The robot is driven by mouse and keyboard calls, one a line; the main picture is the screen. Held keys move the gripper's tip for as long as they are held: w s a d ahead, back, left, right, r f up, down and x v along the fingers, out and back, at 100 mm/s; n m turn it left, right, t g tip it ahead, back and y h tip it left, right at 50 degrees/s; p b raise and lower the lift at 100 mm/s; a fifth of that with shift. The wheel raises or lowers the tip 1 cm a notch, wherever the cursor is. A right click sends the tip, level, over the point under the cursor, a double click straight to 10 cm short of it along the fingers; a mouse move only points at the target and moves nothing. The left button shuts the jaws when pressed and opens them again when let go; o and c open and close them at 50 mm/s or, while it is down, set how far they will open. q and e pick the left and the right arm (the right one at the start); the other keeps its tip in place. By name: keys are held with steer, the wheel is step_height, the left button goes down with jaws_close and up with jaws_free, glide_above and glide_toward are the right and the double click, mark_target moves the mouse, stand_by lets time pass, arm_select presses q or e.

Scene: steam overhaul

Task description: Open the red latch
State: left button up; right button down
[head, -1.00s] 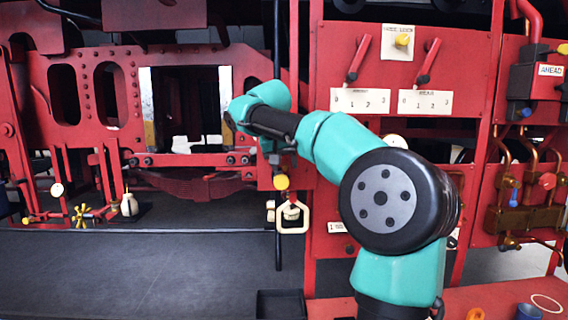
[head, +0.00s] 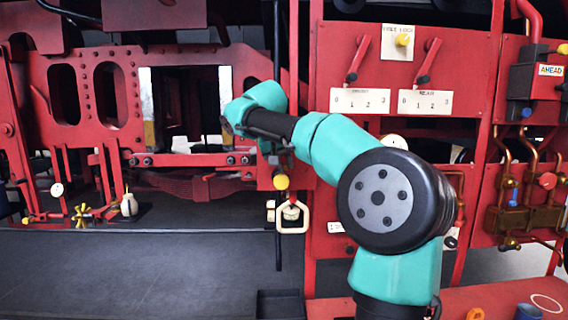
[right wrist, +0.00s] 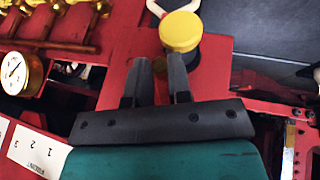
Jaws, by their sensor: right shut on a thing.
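My right gripper (right wrist: 157,78) shows in the right wrist view with its two dark fingers a little apart. A narrow red piece, which looks like the red latch (right wrist: 147,82), lies between them. A round yellow knob (right wrist: 181,32) on a dark stem sits just beyond the right finger. In the head view the yellow knob (head: 281,182) shows below my right wrist, on the red frame. My left gripper is in neither view.
A cream handle ring (head: 292,217) hangs below the yellow knob. Two red levers (head: 357,60) with number plates are on the panel above my arm. Copper pipes (head: 525,190) and valves are at right. The dark floor (head: 140,265) at lower left is clear.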

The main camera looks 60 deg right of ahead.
steer(key=g+h, duration=0.1)
steer(key=g, duration=0.1)
steer(key=n+g+h, duration=0.1)
steer(key=g+h, duration=0.1)
steer(key=shift+s+r+g+h, duration=0.1)
steer(key=shift+r+g+h, duration=0.1)
steer(key=shift+g+h, duration=0.1)
steer(key=g+h, duration=0.1)
steer(key=n+g+h, duration=0.1)
steer(key=g+h, duration=0.1)
steer(key=shift+d+r+n, duration=0.1)
steer(key=shift+r+n, duration=0.2)
stand_by(0.5)
steer(key=c, duration=1.1)
jaws_free()
steer(key=shift+o, duration=0.2)
